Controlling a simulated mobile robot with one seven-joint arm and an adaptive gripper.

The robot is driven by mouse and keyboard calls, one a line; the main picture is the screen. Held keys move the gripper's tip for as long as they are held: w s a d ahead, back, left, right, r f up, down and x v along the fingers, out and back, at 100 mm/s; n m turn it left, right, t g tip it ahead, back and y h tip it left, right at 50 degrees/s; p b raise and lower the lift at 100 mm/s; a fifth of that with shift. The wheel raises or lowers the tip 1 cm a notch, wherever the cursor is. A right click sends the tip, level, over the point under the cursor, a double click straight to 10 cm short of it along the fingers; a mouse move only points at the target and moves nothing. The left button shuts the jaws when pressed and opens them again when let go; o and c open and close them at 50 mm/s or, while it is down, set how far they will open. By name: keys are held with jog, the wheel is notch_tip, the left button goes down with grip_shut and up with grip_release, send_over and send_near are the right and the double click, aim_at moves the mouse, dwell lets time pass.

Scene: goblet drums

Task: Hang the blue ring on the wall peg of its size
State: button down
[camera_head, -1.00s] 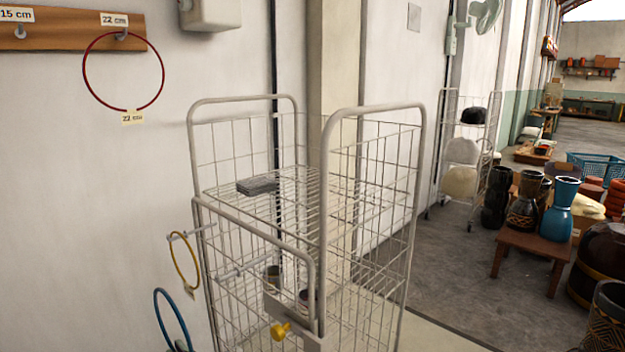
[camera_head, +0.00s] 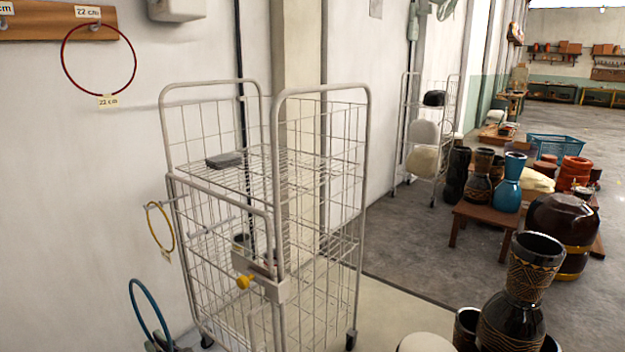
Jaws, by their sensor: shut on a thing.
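The blue ring (camera_head: 157,308) stands upright, seen at an angle, at the lower left. My gripper (camera_head: 165,344) shows only in part at the bottom edge, at the ring's lower end, and is shut on it. The wooden peg board (camera_head: 50,30) is on the wall at the upper left, with a peg (camera_head: 95,26) under a "22 cm" label. A red ring (camera_head: 136,67) with a "22 cm" tag hangs on that peg. Another label at the left edge is cut off to "cm". The rest of the board is out of view. Any tag on the blue ring is not visible.
A wire roll cage (camera_head: 364,200) stands close by the wall, right of the blue ring. A yellow ring (camera_head: 153,232) hangs on a rod at its left side. Goblet drums (camera_head: 520,290) stand at the right and lower right. Open floor (camera_head: 400,245) lies beyond the cage.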

jog(key=w+d+f+m+t+h, duration=0.2)
jog(key=w+d+f+m+h, duration=0.1)
jog(key=d+f, duration=0.4)
jog(key=w+d+f+m+t+h, duration=0.2)
jog(key=w+d+f+h, duration=0.4)
jog(key=d, duration=0.6)
jog(key=w+d+f+m+t+h, duration=0.2)
jog(key=w+d+f+m+h, duration=0.3)
jog(key=d, duration=0.5)
notch_tip(320, 180, down, 4)
jog(key=shift+w+d+r+t, duration=0.2)
jog(key=shift+w+t, duration=0.1)
jog(key=shift+w, duration=0.9)
jog(key=shift+s+a, duration=0.1)
jog(key=shift+s, duration=0.05)
